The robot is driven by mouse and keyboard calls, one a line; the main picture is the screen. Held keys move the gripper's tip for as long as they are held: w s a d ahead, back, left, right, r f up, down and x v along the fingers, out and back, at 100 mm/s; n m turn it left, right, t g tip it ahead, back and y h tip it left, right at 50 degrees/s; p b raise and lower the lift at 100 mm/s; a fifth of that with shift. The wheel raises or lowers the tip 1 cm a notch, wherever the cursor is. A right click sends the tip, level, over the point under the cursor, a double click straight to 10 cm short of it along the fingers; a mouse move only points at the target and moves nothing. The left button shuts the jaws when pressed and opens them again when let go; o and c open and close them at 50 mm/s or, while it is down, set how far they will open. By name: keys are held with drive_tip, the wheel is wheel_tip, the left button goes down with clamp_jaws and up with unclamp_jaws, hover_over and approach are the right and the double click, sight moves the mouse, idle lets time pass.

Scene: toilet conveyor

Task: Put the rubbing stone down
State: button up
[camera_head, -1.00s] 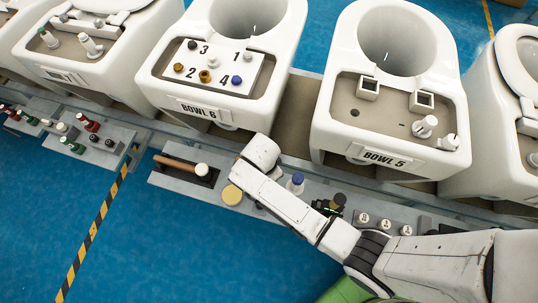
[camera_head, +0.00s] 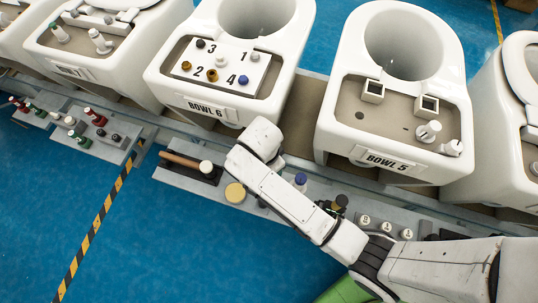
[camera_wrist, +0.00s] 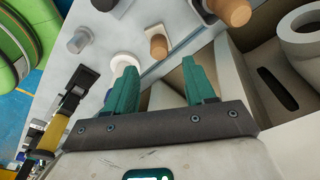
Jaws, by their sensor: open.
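My gripper (camera_wrist: 160,70) shows in the wrist view with its two green fingers apart and nothing visible held between them. In the head view its fingers are hidden behind my wrist, over the gap between Bowl 6 and Bowl 5. I cannot tell which piece is the rubbing stone. A white round piece (camera_wrist: 124,58) lies by the left finger. A brown cylinder (camera_wrist: 158,46) stands on a light surface beyond the gap between the fingertips. The grey ledge (camera_head: 222,205) in the head view bears a yellow disc (camera_head: 235,193) and a blue-capped bottle (camera_head: 301,180).
Bowl 6 (camera_head: 162,78) carries a numbered plate (camera_head: 221,84) with several knobs. Bowl 5 (camera_head: 333,120) carries two small square sockets. A brown handle (camera_head: 180,158) lies on the ledge. A yellow-black tool (camera_wrist: 50,135) is left of my gripper.

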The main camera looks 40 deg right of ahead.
drive_tip(key=s+d+r+n, duration=0.1)
drive_tip(key=s+d+n, duration=0.1)
drive_tip(key=s+d+r+n, duration=0.2)
drive_tip(key=s+n, duration=0.1)
drive_tip(key=s+d+r+n, duration=0.2)
drive_tip(key=s+d+n, duration=0.1)
drive_tip(key=shift+r+t, duration=0.1)
drive_tip(key=shift+t, duration=0.2)
drive_tip(key=s+d+r+n+y, duration=0.1)
drive_tip(key=s+d+r+n, duration=0.1)
drive_tip(key=s+n, duration=0.6)
drive_tip(key=shift+s+r+n, duration=0.25)
drive_tip(key=shift+r+n, duration=0.25)
drive_tip(key=shift+r, duration=0.15)
